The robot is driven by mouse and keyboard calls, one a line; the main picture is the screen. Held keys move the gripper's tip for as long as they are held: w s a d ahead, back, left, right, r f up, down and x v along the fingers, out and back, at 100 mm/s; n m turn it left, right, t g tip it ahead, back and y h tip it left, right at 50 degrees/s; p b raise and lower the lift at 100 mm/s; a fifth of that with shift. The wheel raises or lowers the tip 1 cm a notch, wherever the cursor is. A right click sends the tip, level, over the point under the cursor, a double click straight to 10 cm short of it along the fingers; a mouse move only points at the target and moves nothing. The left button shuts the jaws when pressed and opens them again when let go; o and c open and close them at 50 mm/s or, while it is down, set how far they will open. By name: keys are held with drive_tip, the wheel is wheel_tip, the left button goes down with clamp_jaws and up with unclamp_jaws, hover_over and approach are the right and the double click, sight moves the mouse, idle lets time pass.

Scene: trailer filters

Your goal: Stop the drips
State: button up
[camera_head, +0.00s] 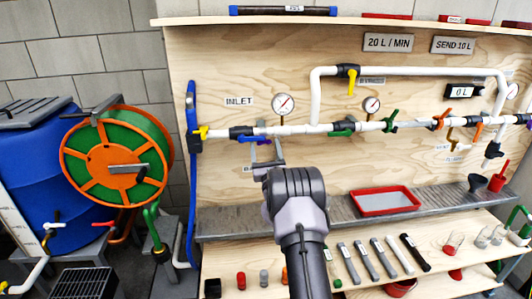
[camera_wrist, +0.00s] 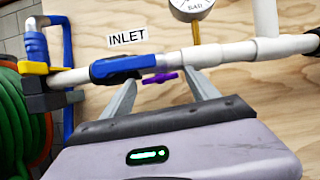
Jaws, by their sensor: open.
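A white pipe (camera_head: 310,128) runs along the plywood board, right of the INLET label (camera_head: 238,101). On it in the wrist view is a dark blue fitting (camera_wrist: 122,67) with a small purple handle (camera_wrist: 160,77) beside it. My gripper (camera_head: 262,153) is open and empty in front of this stretch. In the wrist view its two fingers (camera_wrist: 163,90) reach toward the pipe, one on each side of the purple handle. I cannot tell whether they touch the pipe. A yellow handle (camera_head: 200,132) is at the pipe's left end. No drips are clearly visible.
A yellow bypass handle (camera_head: 351,82), green valve (camera_head: 390,120), orange valve (camera_head: 440,119) and gauges (camera_head: 283,104) are along the pipes. A red tray (camera_head: 384,201) lies on the grey shelf. A hose reel (camera_head: 110,167) and blue barrel (camera_head: 40,150) stand left. Several tools lie on the lower shelf (camera_head: 370,280).

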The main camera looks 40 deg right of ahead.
drive_tip(key=p+v, duration=0.1)
drive_tip(key=v, duration=1.6)
drive_tip(key=shift+p, duration=0.4)
drive_tip(key=shift+s+f, duration=0.1)
